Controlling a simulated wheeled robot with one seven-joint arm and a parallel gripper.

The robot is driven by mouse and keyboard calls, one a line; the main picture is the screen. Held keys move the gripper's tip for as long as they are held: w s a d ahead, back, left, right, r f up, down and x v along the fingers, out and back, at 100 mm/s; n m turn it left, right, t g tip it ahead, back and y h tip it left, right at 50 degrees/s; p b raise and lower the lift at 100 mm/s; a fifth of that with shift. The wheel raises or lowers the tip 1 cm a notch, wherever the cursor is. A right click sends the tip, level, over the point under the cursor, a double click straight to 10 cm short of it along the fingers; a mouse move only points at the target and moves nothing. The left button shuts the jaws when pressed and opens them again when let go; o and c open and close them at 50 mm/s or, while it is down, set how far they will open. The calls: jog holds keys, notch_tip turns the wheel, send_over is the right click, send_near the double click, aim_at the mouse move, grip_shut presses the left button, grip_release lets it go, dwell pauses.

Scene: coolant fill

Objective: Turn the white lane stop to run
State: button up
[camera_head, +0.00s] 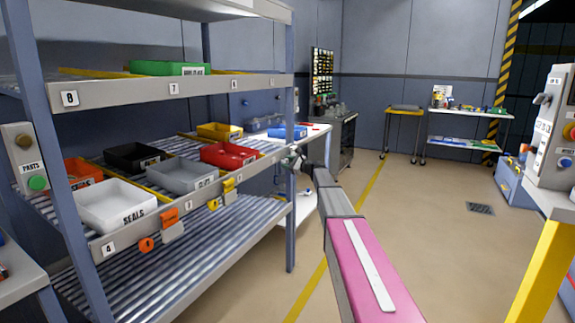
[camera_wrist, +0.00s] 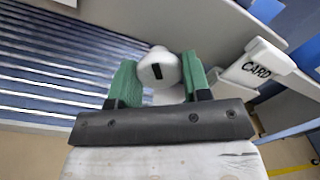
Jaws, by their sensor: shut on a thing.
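The white lane stop's round knob (camera_wrist: 158,70) sits between the two green finger pads of my gripper (camera_wrist: 160,84) in the wrist view. The knob has a short black mark on its face, close to upright in that picture. My gripper is shut on the knob. A white piece lettered CARD (camera_wrist: 257,66) sticks out just right of the fingers. In the head view my gripper (camera_head: 298,160) reaches the right end of the middle shelf's front edge. There it hides most of the white stop, so its setting is hard to tell.
An orange stop (camera_head: 146,244) and a yellow stop (camera_head: 213,204) sit farther left on the same shelf edge. Bins such as the white SEALS bin (camera_head: 117,204) and the red bin (camera_head: 229,155) stand on the shelf. A blue rack post (camera_head: 290,224) is close beside my gripper.

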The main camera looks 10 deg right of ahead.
jog(key=n, duration=0.5)
jog(key=shift+t, duration=0.3)
jog(key=n, duration=0.5)
jog(key=shift+s+n, duration=0.1)
jog(key=shift+n, duration=0.3)
jog(key=o, duration=1.3)
jog(key=shift+c, duration=0.2)
jog(key=shift+d, duration=0.15)
jog(key=v, duration=1)
jog(key=shift+s+f, duration=0.25)
jog(key=shift+s, duration=0.05)
jog(key=shift+d, duration=0.15)
